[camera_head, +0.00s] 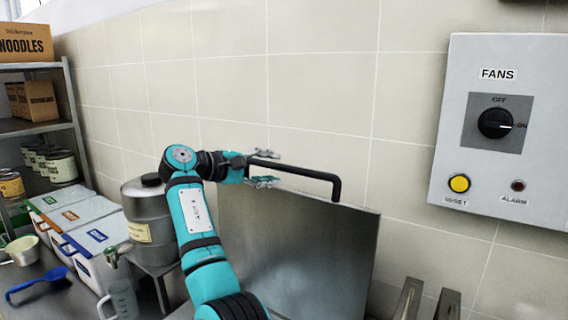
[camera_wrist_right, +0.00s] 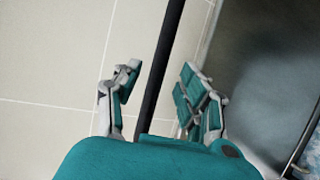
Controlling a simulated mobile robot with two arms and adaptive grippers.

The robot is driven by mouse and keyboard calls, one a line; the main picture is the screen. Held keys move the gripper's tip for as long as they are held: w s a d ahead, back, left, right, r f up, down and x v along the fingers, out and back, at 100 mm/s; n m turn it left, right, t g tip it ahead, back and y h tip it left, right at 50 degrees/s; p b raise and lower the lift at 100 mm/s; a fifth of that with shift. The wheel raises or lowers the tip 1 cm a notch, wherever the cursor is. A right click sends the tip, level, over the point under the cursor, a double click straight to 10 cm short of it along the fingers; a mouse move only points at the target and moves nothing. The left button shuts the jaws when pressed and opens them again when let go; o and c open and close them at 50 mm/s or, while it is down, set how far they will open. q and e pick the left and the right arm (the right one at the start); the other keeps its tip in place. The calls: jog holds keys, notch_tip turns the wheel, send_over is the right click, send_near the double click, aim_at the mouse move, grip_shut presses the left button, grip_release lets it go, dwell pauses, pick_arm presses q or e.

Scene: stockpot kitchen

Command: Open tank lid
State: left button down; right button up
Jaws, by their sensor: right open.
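The tank lid (camera_head: 300,250) is a flat grey metal panel standing raised, nearly upright, against the tiled wall. It also shows at the right of the right wrist view (camera_wrist_right: 262,60). Its black bar handle (camera_head: 318,177) runs along the top edge. My right gripper (camera_head: 268,169) is at the left part of the handle with its fingers apart, one above and one below the bar. In the right wrist view the bar (camera_wrist_right: 163,70) passes between the open fingers (camera_wrist_right: 155,85). My left gripper is not in view.
A grey fan control box (camera_head: 510,130) is on the wall at right. A steel urn (camera_head: 150,215) stands left of my right arm.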

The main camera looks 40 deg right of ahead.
aim_at(279, 168)
jog(key=shift+p+x, duration=0.5)
jog(key=shift+x, duration=1.8)
grip_shut()
